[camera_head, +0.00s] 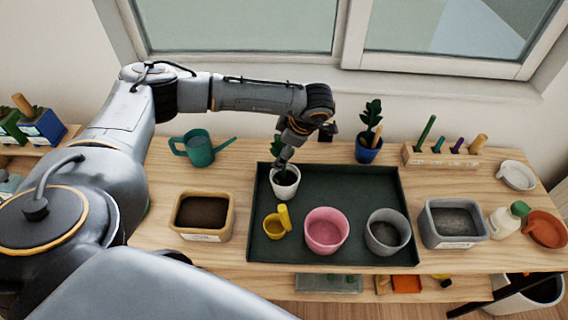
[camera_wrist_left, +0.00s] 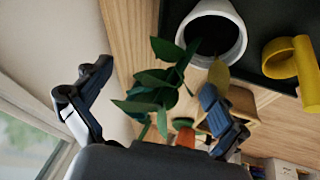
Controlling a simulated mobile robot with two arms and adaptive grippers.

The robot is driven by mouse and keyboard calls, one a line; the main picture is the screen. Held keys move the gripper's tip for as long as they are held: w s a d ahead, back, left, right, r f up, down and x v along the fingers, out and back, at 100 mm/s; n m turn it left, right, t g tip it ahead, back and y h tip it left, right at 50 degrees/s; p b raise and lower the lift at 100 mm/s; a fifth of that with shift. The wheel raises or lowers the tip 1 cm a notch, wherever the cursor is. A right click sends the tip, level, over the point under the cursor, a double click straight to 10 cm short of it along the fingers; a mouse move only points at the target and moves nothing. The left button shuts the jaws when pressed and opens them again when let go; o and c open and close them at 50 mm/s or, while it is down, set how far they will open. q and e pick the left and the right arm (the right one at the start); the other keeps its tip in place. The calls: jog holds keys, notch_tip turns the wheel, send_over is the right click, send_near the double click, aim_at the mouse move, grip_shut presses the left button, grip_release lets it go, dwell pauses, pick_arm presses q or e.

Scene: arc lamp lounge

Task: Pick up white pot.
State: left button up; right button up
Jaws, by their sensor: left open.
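The white pot (camera_head: 286,190) stands upright near the back left corner of the dark green tray (camera_head: 340,178). It holds dark soil, and green leaves (camera_head: 277,145) show just above it. My left gripper (camera_head: 287,150) is over the pot, partly hiding its mouth and the leaves. In the left wrist view the white pot (camera_wrist_left: 239,45) is at the top, beyond the fingers. My left gripper (camera_wrist_left: 158,80) is open there, with the leaves (camera_wrist_left: 158,82) between and beyond its spread fingers. It does not hold the pot. My right gripper is not in view.
A yellow cup (camera_head: 273,227), pink pot (camera_head: 326,231) and grey pot (camera_head: 388,232) stand along the tray's front. A teal watering can (camera_head: 199,149) and soil box (camera_head: 202,212) are left. A blue pot (camera_head: 368,152) with a plant stands behind the tray.

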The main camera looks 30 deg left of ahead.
pick_arm(q)
jog(key=c, duration=1.9)
jog(key=shift+r, duration=0.1)
